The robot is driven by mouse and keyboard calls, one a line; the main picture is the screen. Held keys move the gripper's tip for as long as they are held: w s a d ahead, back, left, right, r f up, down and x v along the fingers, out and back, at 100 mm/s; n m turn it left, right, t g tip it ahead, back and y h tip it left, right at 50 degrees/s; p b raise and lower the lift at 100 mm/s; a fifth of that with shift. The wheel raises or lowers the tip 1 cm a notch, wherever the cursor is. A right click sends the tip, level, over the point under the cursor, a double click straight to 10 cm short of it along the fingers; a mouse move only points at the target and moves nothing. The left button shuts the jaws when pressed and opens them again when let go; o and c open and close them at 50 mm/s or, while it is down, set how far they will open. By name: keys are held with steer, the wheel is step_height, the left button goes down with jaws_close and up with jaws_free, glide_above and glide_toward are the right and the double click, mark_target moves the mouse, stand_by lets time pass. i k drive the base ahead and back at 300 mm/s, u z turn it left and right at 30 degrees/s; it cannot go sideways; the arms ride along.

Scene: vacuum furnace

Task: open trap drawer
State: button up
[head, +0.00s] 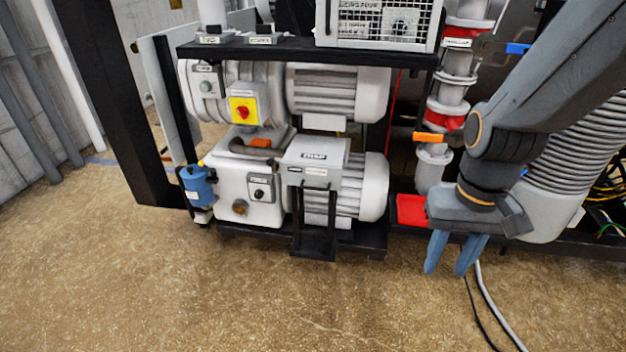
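A grey box (316,157) with a small dark label, which seems to read "TRAP", sits at the front of the pump unit. A dark bar handle (316,185) shows on its front face, below two small labels. The box looks shut. My gripper (447,268) hangs at the right of the picture, fingers pointing down. Its two blue-grey fingers are apart with nothing between them. It is well to the right of the box and lower in the picture, touching nothing that I can see.
A black stand (315,240) rises from the floor below the box. A red tray (411,209) lies between the pump and my gripper. A blue canister (198,186) is at the pump's left. Orange-handled piping (429,137) stands behind my arm. The front floor is open; a cable lies at right.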

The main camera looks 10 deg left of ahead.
mark_target(316, 177)
steer(key=k, duration=0.55)
steer(key=u, duration=0.75)
steer(key=i, duration=1.2)
steer(key=z, duration=0.3)
